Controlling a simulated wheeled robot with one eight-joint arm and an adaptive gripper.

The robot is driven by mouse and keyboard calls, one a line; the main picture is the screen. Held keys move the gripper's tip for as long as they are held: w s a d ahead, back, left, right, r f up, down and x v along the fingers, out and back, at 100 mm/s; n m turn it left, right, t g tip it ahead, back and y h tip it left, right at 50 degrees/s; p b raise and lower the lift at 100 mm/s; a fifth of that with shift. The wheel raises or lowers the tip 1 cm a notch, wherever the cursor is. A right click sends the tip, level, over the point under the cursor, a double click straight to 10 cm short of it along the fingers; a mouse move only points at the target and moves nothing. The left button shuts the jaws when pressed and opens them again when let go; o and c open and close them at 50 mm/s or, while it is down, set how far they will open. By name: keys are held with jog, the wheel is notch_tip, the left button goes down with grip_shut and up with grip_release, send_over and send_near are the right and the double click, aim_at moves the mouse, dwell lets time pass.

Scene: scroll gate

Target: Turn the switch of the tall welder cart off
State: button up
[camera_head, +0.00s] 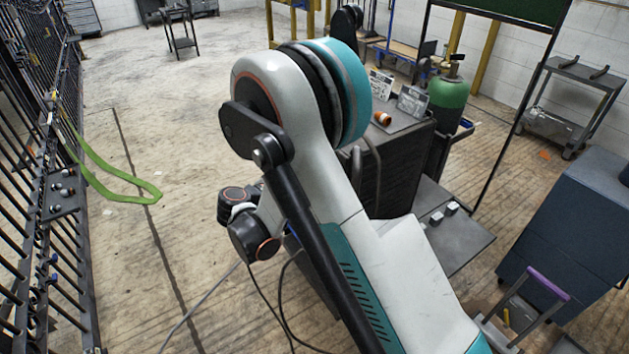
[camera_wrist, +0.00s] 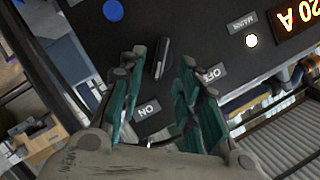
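In the wrist view, a black switch knob (camera_wrist: 161,58) stands on the dark panel (camera_wrist: 190,25) of a machine. Its long side runs nearly up and down in the picture. An OFF label (camera_wrist: 213,75) lies to its lower right and an ON label (camera_wrist: 148,110) lies below it. My gripper (camera_wrist: 159,72) is open, with its green fingertips on either side of the knob and gaps showing on both sides. I cannot tell how deep the fingers reach. In the head view, a dark cart (camera_head: 395,175) stands behind my arm, which partly hides it. My gripper is hidden there.
The panel has a blue button (camera_wrist: 113,10), a lit round lamp (camera_wrist: 251,41) and a display (camera_wrist: 299,18). In the head view, a green cylinder (camera_head: 449,92) stands beside the cart and a blue cabinet (camera_head: 575,235) at the right.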

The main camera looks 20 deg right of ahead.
jog(key=shift+b+x, duration=0.45)
jog(key=shift+x, duration=1.6)
jog(key=shift+c, duration=0.2)
grip_shut()
